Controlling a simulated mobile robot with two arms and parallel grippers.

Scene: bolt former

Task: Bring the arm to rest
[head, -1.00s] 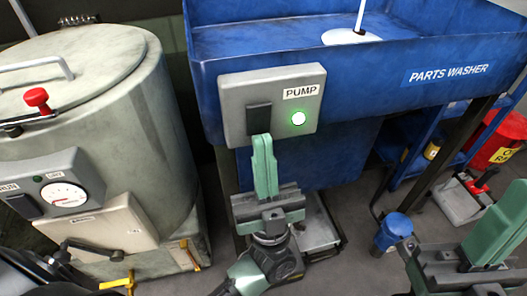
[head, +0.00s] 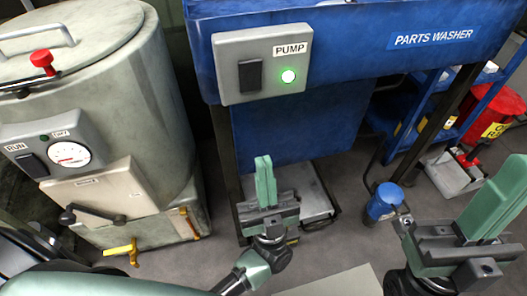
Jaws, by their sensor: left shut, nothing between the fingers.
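My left gripper (head: 265,182) is in the lower middle of the head view, its green fingers pointing up and shut with nothing between them. It is below and apart from the grey pump box (head: 262,95). The box has a black rocker switch (head: 250,75) and a lit green lamp (head: 288,76), and is fixed to the front of the blue parts washer (head: 350,40). My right gripper (head: 505,195) is at the right edge, partly cut off. Its green fingers are seen from the side, so its opening is unclear.
A grey drum machine (head: 150,110) with a red knob, gauge and levers stands at the left. A blue canister (head: 384,202) stands on the floor between the grippers. A red bin (head: 490,120) and blue shelf are at the right. Grey floor (head: 335,245) is open in front.

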